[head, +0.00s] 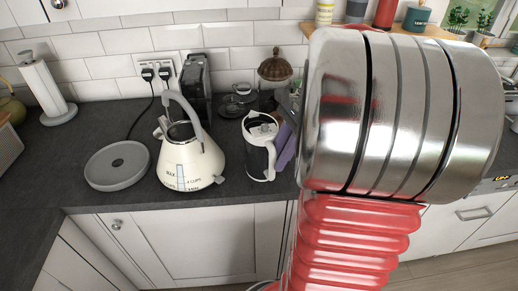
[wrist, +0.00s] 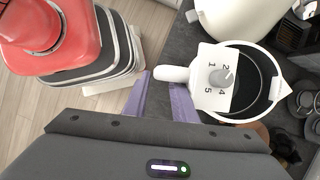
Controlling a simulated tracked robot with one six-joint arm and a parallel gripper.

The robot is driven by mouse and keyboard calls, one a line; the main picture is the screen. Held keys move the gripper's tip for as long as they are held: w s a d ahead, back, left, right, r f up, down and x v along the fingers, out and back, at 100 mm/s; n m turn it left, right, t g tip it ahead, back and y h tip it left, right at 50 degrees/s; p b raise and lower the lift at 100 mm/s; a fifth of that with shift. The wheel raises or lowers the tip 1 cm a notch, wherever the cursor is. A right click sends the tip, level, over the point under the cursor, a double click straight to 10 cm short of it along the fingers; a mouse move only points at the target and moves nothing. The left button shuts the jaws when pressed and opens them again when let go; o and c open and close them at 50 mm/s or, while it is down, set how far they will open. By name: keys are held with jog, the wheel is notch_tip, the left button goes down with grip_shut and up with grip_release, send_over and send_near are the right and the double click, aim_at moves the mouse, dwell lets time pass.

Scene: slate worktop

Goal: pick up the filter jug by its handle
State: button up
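The filter jug (head: 258,150) stands upright on the slate worktop, white with a dark inside and a handle toward the front right. In the wrist view the filter jug (wrist: 238,112) is seen from above, with a numbered dial on its white lid and its handle (wrist: 172,74) pointing left. My gripper (wrist: 160,78) is open, with purple fingers. The fingertips are close to the handle, whose end lies across the gap at their tips; I cannot tell whether they touch it. In the head view my gripper (head: 287,143) is just right of the jug, partly hidden by my arm.
A cream kettle (head: 190,160) stands left of the jug, with a round grey base (head: 117,165) beyond it. Behind are a dark appliance (head: 197,80), glass cups (head: 238,98) and a brown lidded jar (head: 275,72). The worktop's front edge is close to the jug.

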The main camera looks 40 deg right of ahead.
aim_at(274, 164)
jog(key=x, duration=0.3)
jog(key=shift+f, duration=0.1)
dwell(0.4)
grip_shut()
jog(key=shift+w, duration=0.1)
dwell(1.2)
